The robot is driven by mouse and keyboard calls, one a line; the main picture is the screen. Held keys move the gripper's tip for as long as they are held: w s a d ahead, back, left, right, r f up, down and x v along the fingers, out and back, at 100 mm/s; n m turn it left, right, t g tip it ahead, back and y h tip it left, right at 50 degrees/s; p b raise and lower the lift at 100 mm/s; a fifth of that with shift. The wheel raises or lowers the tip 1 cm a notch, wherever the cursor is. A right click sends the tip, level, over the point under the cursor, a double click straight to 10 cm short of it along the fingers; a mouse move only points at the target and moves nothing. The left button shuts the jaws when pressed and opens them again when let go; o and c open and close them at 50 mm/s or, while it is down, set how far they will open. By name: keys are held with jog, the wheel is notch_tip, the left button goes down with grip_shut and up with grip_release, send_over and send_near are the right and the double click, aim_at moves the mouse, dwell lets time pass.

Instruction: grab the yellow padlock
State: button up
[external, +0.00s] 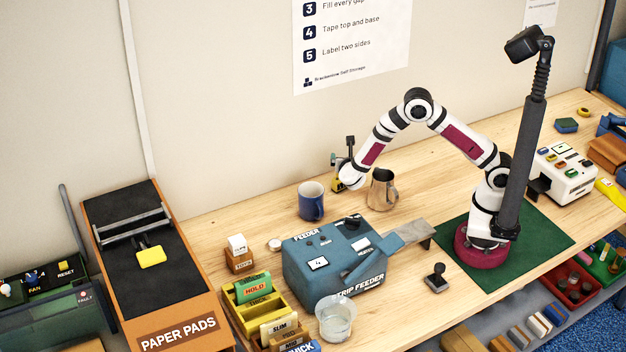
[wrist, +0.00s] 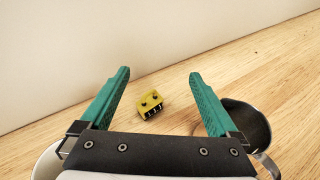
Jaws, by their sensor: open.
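The yellow padlock (wrist: 150,104) lies on the wooden bench in the wrist view, a small yellow block with two dark spots on top and dark-and-light marks on its near side. I cannot make out a shackle. In the external view a bit of yellow (external: 337,186) shows low beside my gripper (external: 340,170), largely covered by it. In the wrist view my gripper (wrist: 160,75) is open, with teal fingers. The padlock appears in the gap between them, nearer the left finger, beyond the palm. Nothing is held.
A metal jug (external: 384,190) stands close to the right of my gripper; it also shows in the wrist view (wrist: 248,122). A blue mug (external: 311,203) stands to the left. The wall (external: 250,100) is close behind. A blue strip feeder (external: 325,280) sits in front.

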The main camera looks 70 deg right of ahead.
aim_at(340, 183)
jog(key=shift+n+t, duration=0.5)
jog(key=shift+n, duration=0.4)
jog(key=f, duration=0.2)
jog(key=w+f, duration=0.1)
jog(key=f, duration=0.5)
jog(key=shift+w+a, duration=0.25)
jog(key=shift+w, duration=0.05)
jog(key=x, duration=0.3)
jog(key=shift+f, duration=0.2)
grip_shut()
